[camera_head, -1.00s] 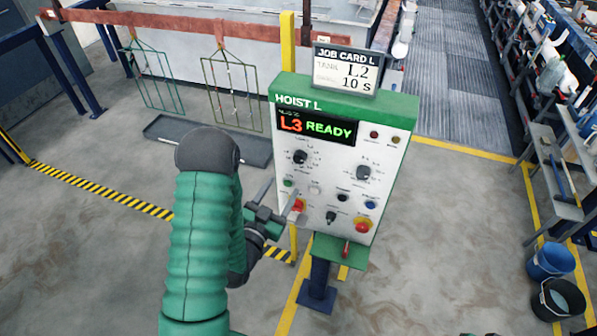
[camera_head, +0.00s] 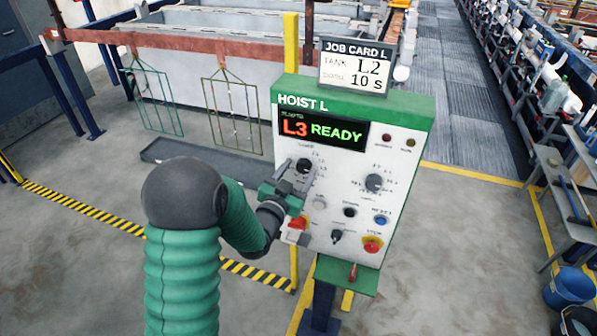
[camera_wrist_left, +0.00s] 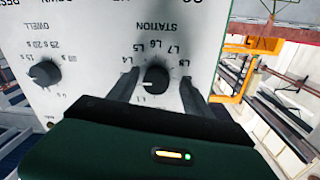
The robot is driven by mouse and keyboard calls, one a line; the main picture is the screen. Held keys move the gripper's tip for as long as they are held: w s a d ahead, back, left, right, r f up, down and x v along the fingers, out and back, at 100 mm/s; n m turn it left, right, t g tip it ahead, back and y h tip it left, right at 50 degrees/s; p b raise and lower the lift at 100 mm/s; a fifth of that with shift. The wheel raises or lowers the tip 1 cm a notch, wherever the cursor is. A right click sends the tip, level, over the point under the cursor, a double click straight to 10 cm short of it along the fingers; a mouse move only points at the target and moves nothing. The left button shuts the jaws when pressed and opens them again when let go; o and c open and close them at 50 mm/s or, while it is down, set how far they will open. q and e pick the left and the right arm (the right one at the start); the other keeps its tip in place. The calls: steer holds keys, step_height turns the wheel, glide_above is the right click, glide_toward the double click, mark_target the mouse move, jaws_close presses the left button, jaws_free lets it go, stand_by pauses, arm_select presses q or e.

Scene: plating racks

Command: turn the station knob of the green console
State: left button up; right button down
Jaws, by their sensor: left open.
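The green console (camera_head: 424,125) labelled HOIST L has a white front panel, and its display (camera_head: 322,130) reads L3 READY. The station knob (camera_head: 304,166) is the dark knob at the panel's upper left. In the left wrist view the station knob (camera_wrist_left: 156,78) shows upside down inside an arc of L marks. My left gripper (camera_head: 294,178) is open at the panel, its two fingers on either side of the knob. Whether the fingers touch the knob cannot be told. My right gripper is not in view.
A job card (camera_head: 355,70) on top reads L2, 10 S. The dwell knob (camera_head: 375,183), several buttons and the red stop button (camera_head: 372,244) share the panel. Wire racks (camera_head: 231,108) hang behind at left. Buckets (camera_head: 569,287) stand at lower right.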

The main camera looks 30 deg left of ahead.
arm_select(q)
steer(key=shift+a, duration=0.1)
steer(key=shift+s+d+r, duration=0.1)
steer(key=shift+d, duration=0.15)
steer(key=shift+c, duration=0.7)
steer(key=shift+d, duration=0.35)
steer(key=c, duration=0.5)
steer(key=shift+c, duration=1.1)
steer(key=shift+a, duration=0.15)
jaws_close()
steer(key=shift+s, duration=0.1)
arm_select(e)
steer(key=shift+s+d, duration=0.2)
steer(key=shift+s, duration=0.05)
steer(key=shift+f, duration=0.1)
